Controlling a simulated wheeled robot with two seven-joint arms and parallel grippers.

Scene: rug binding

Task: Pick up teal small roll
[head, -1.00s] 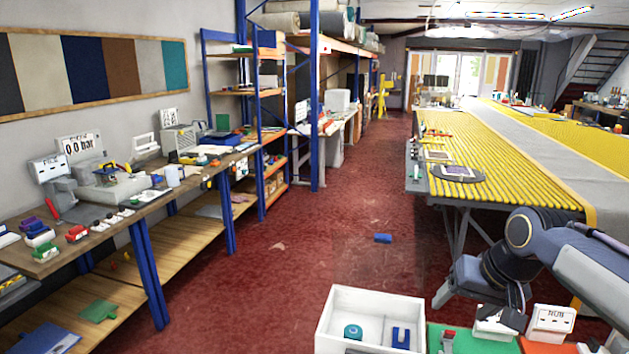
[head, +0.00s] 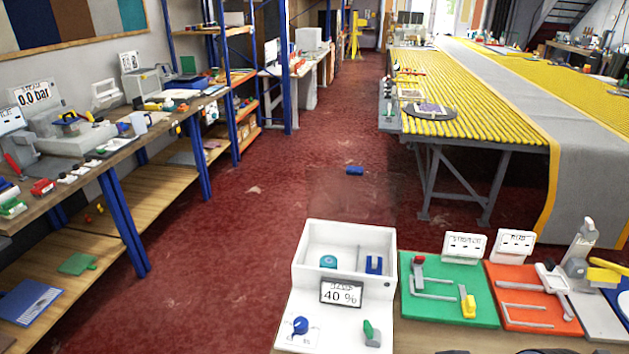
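A small round teal piece (head: 328,261), which looks like the teal small roll, sits in the left compartment of an open white bin (head: 313,230) in the head view. It shows a darker spot on its top. A blue piece (head: 374,265) stands in the right compartment, past a thin divider. Neither of my grippers shows clearly. Only dark edges of what may be my own arm show at the bottom of the picture, so I cannot tell where my grippers are relative to the teal piece.
The bin's front carries a 40 % display (head: 342,292), a blue knob (head: 300,326) and a green lever (head: 371,333). Green (head: 480,297) and orange (head: 520,282) boards with fixtures lie to its right. A blue item (head: 355,171) lies on the red floor. A long workbench (head: 160,120) runs along the left.

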